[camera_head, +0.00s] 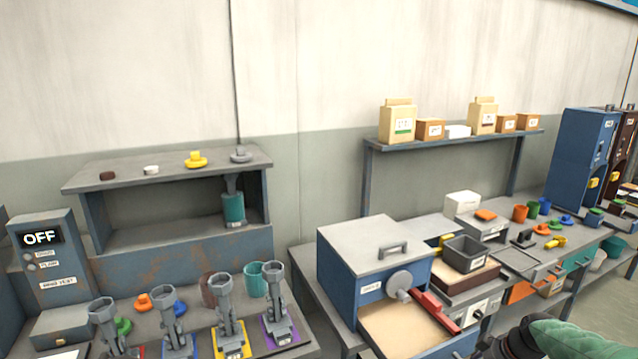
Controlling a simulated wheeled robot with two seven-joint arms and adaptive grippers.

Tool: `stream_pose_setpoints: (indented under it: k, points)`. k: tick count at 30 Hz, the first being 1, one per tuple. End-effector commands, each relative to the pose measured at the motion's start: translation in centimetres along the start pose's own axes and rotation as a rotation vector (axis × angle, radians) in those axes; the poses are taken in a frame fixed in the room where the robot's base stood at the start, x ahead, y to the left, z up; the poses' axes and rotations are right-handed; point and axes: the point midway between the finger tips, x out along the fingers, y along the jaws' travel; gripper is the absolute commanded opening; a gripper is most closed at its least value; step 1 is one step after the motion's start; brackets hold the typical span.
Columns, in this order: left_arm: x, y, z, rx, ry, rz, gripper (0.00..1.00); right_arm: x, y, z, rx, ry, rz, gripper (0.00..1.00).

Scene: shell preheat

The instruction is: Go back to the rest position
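My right arm comes in at the bottom right corner with a green cover. Its dark end, my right gripper (492,347), is cut off by the lower picture edge, in front of the bench with the blue box. Its fingers are not clear, so I cannot tell whether it is open or holds anything. My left gripper is not in view.
Several grey clamp-like stands (226,315) stand on coloured bases at the bottom left, beside an OFF display unit (42,250).

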Motion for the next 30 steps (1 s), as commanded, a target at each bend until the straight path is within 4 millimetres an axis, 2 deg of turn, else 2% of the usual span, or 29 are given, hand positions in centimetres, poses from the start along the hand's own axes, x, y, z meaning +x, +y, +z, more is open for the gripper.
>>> stream_pose_setpoints:
  k: [8, 11, 15, 17, 21, 24, 27, 30]
  points:
    - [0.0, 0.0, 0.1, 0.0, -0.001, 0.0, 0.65, 7.6, -4.5, 1.4, 0.085, -0.032, -0.05, 0.65]
    - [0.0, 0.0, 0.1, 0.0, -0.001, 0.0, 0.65, 11.4, -7.4, 2.7, 0.134, -0.053, -0.075, 0.65]
    - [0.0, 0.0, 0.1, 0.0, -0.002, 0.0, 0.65, 17.4, -13.3, 5.8, 0.226, -0.096, -0.116, 0.65]
    - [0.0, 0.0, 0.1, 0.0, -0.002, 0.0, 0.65, 19.6, -16.1, 7.5, 0.268, -0.115, -0.13, 0.65]
    - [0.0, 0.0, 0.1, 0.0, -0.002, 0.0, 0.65, 23.4, -22.9, 12.3, 0.369, -0.169, -0.16, 0.65]
    - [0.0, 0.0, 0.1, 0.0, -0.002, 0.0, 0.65, 24.9, -27.5, 16.1, 0.44, -0.211, -0.176, 0.65]
    - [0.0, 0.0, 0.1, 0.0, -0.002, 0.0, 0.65, 25.4, -31.2, 19.5, 0.502, -0.245, -0.184, 0.65]
    - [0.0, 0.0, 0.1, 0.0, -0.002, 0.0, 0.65, 25.4, -33.7, 22.0, 0.549, -0.271, -0.186, 0.65]
